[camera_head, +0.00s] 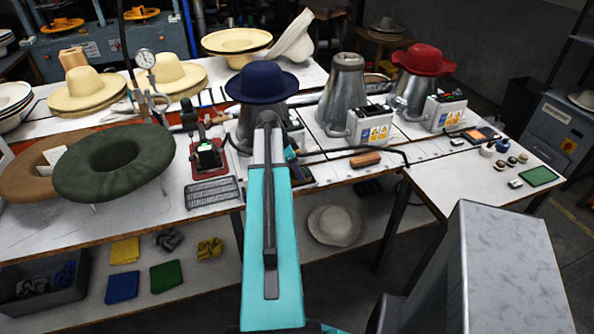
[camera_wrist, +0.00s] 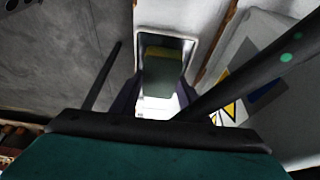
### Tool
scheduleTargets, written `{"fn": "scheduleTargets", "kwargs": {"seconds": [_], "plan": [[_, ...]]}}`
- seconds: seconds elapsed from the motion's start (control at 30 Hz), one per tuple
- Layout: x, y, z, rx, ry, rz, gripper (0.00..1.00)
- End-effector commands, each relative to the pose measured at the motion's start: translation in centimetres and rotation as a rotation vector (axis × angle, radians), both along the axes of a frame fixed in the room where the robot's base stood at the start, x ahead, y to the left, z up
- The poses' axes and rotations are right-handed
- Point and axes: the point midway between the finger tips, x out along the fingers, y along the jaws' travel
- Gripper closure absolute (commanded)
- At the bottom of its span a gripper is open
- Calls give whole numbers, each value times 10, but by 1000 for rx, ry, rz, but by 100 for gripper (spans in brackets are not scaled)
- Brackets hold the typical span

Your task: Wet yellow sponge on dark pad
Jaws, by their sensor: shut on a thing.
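In the wrist view, a small block with a yellow band and a grey-green face (camera_wrist: 163,75), which looks like the sponge, sits between the dark fingers of my gripper (camera_wrist: 159,92). The gripper is shut on it. A white rectangular rim (camera_wrist: 191,45) surrounds the block in that view; I cannot tell whether the block touches it. In the head view my arm covers most of the gripper and the sponge is hidden. A dark flat thing (camera_head: 302,177) shows just right of my arm on the bench; I cannot tell if it is the dark pad.
A blue hat (camera_head: 262,83) sits on a metal form behind my arm. A red hat (camera_head: 424,59) is on another form to the right. A dark ribbed mat (camera_head: 212,193) lies left of my arm. Folded cloths, including a yellow one (camera_head: 125,251), lie on the lower shelf.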

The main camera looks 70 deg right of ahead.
Motion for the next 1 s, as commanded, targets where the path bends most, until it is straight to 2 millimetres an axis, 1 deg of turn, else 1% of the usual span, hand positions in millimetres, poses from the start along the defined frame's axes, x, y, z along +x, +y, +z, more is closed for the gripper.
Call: {"fn": "scheduleTargets", "kwargs": {"seconds": [0.17,0.33,1.0], "plan": [[0,1,-2,5,-1,0,76],[0,1,0,5,-1,0,76],[1,0,37,1,-1,1,76]]}}
